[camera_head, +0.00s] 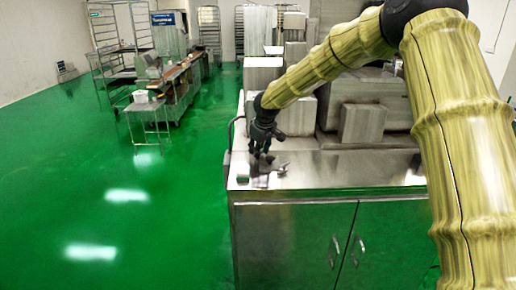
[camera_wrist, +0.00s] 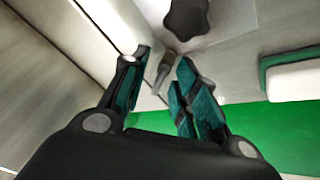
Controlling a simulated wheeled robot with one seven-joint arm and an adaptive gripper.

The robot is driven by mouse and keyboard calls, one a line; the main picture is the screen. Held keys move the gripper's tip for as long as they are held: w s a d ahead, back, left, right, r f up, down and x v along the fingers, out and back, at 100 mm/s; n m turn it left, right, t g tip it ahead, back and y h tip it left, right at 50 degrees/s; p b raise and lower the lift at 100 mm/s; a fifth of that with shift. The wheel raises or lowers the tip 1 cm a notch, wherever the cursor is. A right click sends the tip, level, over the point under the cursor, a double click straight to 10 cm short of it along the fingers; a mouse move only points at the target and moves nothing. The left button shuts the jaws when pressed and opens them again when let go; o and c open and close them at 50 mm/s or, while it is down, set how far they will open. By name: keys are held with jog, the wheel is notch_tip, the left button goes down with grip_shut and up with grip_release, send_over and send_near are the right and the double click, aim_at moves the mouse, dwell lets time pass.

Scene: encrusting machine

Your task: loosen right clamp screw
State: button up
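In the wrist view my gripper (camera_wrist: 164,57) is open, with its two dark, teal-padded fingers apart. A small grey metal pin-like piece (camera_wrist: 163,72) shows between the fingertips, with a gap on each side; I cannot tell whether it is the clamp screw. A dark lobed knob (camera_wrist: 188,18) lies just beyond the fingertips on a pale surface, cut off by the top edge. In the head view my gripper (camera_head: 261,148) points down above the left end of the steel cabinet top. Small dark and grey parts (camera_head: 264,179) show below it, too small to make out.
The steel cabinet (camera_head: 300,245) has a shiny top, with metal blocks (camera_head: 361,124) and machine housings behind my gripper. Green floor (camera_head: 150,215) lies open to the left. A pale rounded bar (camera_wrist: 295,80) is at the right in the wrist view.

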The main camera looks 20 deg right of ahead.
jog(key=shift+f, duration=0.1)
grip_shut()
jog(key=shift+n+p, duration=0.3)
jog(key=shift+w+d+r+n+y+p, duration=0.15)
jog(key=shift+n+y+p, duration=0.15)
jog(key=shift+n+p, duration=0.3)
jog(key=shift+d+r+n+y+p, duration=0.1)
jog(key=shift+n+y+p, duration=0.2)
jog(key=shift+n+p, duration=0.3)
jog(key=n, duration=0.1)
jog(key=n+y+p, duration=0.1)
jog(key=n, duration=0.1)
jog(key=n+g+y, duration=0.1)
jog(key=shift+w+d+f+n+p, duration=0.1)
jog(key=shift+w+d+n+p, duration=0.15)
jog(key=shift+n+p, duration=0.15)
jog(key=n, duration=0.1)
jog(key=n+g+y+b, duration=0.1)
jog(key=n, duration=0.3)
jog(key=shift+w+d+f+g, duration=0.1)
jog(key=shift+w+d+g, duration=0.05)
jog(key=shift+w+g, duration=0.2)
jog(key=n+g+b, duration=0.1)
jog(key=n, duration=0.1)
jog(key=n+g+y+b, duration=0.1)
jog(key=n, duration=0.2)
jog(key=shift+w, duration=0.2)
jog(key=shift+r, duration=0.25)
